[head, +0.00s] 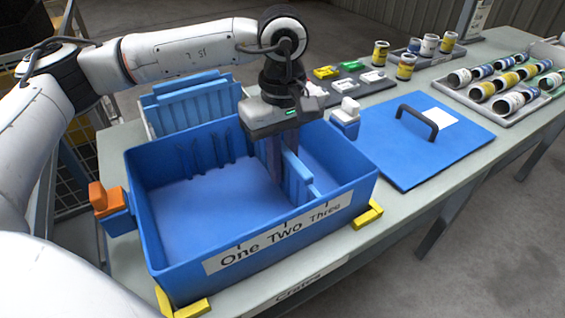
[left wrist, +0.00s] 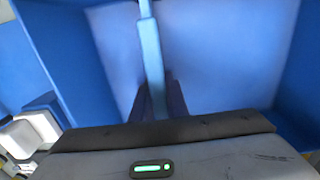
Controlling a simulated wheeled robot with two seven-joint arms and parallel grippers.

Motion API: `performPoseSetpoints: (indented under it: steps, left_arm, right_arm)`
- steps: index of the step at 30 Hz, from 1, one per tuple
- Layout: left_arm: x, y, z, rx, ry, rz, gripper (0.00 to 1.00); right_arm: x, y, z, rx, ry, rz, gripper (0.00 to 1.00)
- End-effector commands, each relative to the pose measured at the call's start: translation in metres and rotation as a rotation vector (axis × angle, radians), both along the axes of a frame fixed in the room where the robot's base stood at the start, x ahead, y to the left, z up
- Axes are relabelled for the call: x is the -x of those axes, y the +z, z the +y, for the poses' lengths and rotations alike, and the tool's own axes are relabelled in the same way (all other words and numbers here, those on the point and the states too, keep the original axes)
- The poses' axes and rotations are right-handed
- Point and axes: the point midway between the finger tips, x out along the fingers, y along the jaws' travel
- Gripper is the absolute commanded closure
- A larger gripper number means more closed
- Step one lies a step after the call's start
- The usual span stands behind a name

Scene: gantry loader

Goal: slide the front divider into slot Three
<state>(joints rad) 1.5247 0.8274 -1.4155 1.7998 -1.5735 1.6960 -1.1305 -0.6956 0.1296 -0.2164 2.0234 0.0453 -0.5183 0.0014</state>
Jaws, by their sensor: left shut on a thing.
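The blue crate (head: 160,235) stands on the table, with a white label (head: 280,235) reading One, Two, Three on its front wall. My left gripper (head: 275,160) is shut on a light blue divider (head: 298,178) and points down into the crate's right half. The divider stands upright, running front to back, its near end by the front wall around the Three mark. Its lower edge is hidden, so I cannot tell whether it sits in a slot. The left wrist view shows the divider's top edge (left wrist: 151,50) between the dark fingers. My right gripper is not in view.
More blue dividers (head: 190,105) stand in a rack behind the crate. An orange clamp (head: 107,198) is at the crate's left side and a blue-white one (head: 346,118) at its right. A blue lid with handle (head: 430,155), cans and a tray (head: 505,85) lie right.

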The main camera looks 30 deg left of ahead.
Motion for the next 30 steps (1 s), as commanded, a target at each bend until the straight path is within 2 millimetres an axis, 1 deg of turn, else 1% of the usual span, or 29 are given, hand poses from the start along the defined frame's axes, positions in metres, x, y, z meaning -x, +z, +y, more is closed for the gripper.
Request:
performPoseSetpoints:
  steps: [11,12,14,15,21,23,30]
  left_arm:
    - [0.0000,-0.0024,-0.0001,0.001,0.000,-0.001,1.00]
    - [0.0000,-0.0024,-0.0001,0.000,0.000,0.000,0.81]
    - [0.0000,-0.0024,-0.0001,0.000,0.000,0.000,0.71]
    - [0.0000,-0.0025,-0.0001,0.000,0.000,0.000,0.65]
    - [-0.0001,-0.0025,-0.0001,0.000,0.000,0.000,0.65]
    - [0.0001,-0.0028,0.0000,-0.001,0.000,0.001,0.56]
    - [0.0001,-0.0027,0.0000,0.000,0.000,0.000,0.16]
  right_arm:
    - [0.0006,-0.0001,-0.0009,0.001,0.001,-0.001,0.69]
    - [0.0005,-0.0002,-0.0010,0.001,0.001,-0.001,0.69]
    - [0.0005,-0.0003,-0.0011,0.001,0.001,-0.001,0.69]
    - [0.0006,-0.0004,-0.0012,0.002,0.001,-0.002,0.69]
    - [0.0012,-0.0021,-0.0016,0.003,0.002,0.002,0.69]
    - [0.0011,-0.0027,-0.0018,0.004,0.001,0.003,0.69]
    - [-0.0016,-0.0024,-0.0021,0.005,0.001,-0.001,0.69]
